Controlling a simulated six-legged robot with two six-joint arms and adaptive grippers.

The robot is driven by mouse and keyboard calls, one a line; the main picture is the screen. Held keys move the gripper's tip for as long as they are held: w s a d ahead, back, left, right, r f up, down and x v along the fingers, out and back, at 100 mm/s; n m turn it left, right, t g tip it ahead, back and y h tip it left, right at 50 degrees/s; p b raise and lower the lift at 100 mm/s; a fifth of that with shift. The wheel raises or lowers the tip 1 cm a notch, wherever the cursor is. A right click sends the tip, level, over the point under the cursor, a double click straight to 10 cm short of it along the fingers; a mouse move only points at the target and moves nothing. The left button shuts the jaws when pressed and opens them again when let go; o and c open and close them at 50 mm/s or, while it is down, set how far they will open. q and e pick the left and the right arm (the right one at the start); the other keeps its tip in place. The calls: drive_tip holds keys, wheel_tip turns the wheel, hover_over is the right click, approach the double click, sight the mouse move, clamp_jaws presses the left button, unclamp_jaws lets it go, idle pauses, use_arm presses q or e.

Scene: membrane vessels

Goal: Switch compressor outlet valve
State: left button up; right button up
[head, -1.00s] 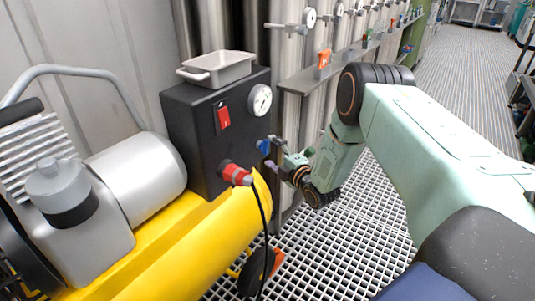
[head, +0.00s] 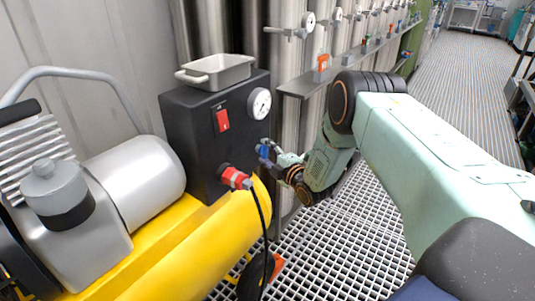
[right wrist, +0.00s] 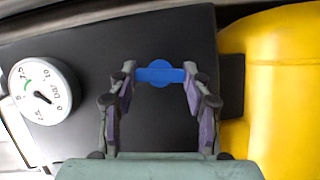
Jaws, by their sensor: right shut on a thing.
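The compressor's black control box (head: 190,135) carries a blue valve handle (head: 262,151) low on its side face, above a red coupling (head: 236,178). My right gripper (head: 268,152) reaches in from the right and is shut on the blue handle. In the right wrist view the blue handle (right wrist: 160,76) lies crosswise, and the fingertips of my right gripper (right wrist: 160,72) hold its two ends. The valve body behind the handle is hidden. My left gripper is not in view.
A pressure gauge (head: 259,103) and a red switch (head: 222,119) are on the box, with a grey tray (head: 217,71) on top. A black hose (head: 262,220) hangs from the coupling. The yellow tank (head: 200,250) lies below. A narrow shelf (head: 300,85) runs along the steel vessels.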

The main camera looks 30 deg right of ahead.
drive_tip(key=c, duration=0.3)
drive_tip(key=shift+d+r+m+g+p, duration=0.1)
drive_tip(key=shift+r+m+g+p, duration=0.1)
drive_tip(key=shift+m+p, duration=0.35)
drive_tip(key=shift+r+m+g+p, duration=0.1)
drive_tip(key=shift+m+g+p, duration=0.1)
drive_tip(key=shift+m+p, duration=0.3)
drive_tip(key=shift+m+g+y+p, duration=0.3)
drive_tip(key=shift+m+y+p, duration=0.15)
drive_tip(key=shift+m, duration=0.2)
drive_tip(key=shift+d+m+g+y+p, duration=0.1)
drive_tip(key=shift+m+g+y+p, duration=0.35)
drive_tip(key=shift+m, duration=0.55)
drive_tip(key=m+g+y, duration=0.1)
drive_tip(key=m, duration=0.1)
drive_tip(key=shift+d+m, duration=0.1)
drive_tip(key=shift+m, duration=0.2)
drive_tip(key=m+y, duration=0.1)
drive_tip(key=m+g+y, duration=0.1)
drive_tip(key=m, duration=0.1)
drive_tip(key=shift+w+m+g, duration=0.1)
drive_tip(key=shift+m+g, duration=0.15)
drive_tip(key=shift+m, duration=0.05)
drive_tip(key=shift+y, duration=0.3)
